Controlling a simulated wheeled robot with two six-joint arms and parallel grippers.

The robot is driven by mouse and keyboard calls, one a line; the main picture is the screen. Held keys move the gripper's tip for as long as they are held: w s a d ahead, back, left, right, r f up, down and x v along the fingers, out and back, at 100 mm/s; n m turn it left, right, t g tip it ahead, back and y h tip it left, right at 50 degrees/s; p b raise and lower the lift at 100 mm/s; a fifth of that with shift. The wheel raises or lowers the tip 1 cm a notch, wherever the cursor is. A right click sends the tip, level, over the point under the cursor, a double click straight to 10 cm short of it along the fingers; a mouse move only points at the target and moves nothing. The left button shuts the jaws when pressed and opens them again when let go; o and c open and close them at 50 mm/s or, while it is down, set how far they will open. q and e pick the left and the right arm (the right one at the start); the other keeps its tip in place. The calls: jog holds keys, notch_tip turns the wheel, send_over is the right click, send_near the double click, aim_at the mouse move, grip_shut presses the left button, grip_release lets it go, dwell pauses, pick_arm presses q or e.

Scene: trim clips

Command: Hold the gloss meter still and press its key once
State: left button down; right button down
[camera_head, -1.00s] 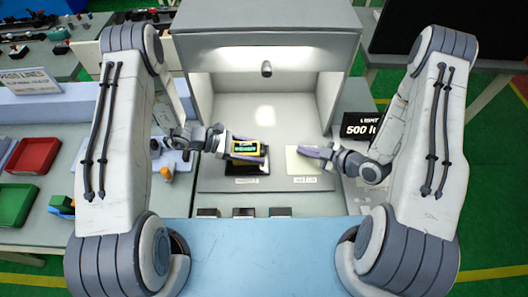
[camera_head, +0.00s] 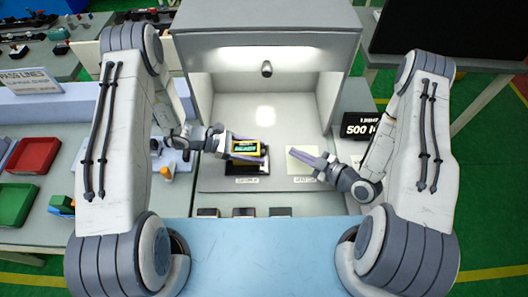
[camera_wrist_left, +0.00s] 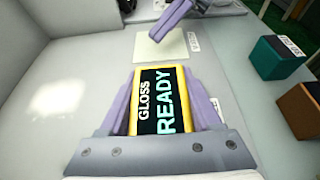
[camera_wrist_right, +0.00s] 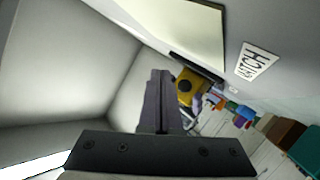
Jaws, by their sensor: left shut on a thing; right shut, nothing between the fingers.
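The gloss meter (camera_head: 246,147) is a yellow-edged box with a dark screen. It stands on the black panel at the left of the booth floor. My left gripper (camera_head: 262,153) is shut on it, one finger on each side. In the left wrist view the screen of the meter (camera_wrist_left: 160,100) reads "GLOSS READY". My right gripper (camera_head: 296,152) is shut and empty, over the pale panel to the right of the meter and apart from it. In the right wrist view the yellow meter (camera_wrist_right: 187,88) shows a dark round spot, perhaps its key, beyond my shut fingers (camera_wrist_right: 160,75).
A pale panel (camera_head: 301,167) lies right of the black panel (camera_head: 250,168). Several small blocks (camera_head: 243,212) line the booth's front edge. Booth walls (camera_head: 201,105) close the sides and back. A "500" display (camera_head: 360,128) stands at right. Red (camera_head: 33,156) and green trays lie far left.

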jog(key=shift+a, duration=3)
jog(key=shift+a, duration=0.1)
jog(key=shift+a, duration=0.3)
jog(key=shift+a, duration=0.55)
jog(key=shift+d, duration=0.1)
dwell(0.4)
jog(key=shift+d, duration=0.9)
jog(key=shift+d, duration=2.5)
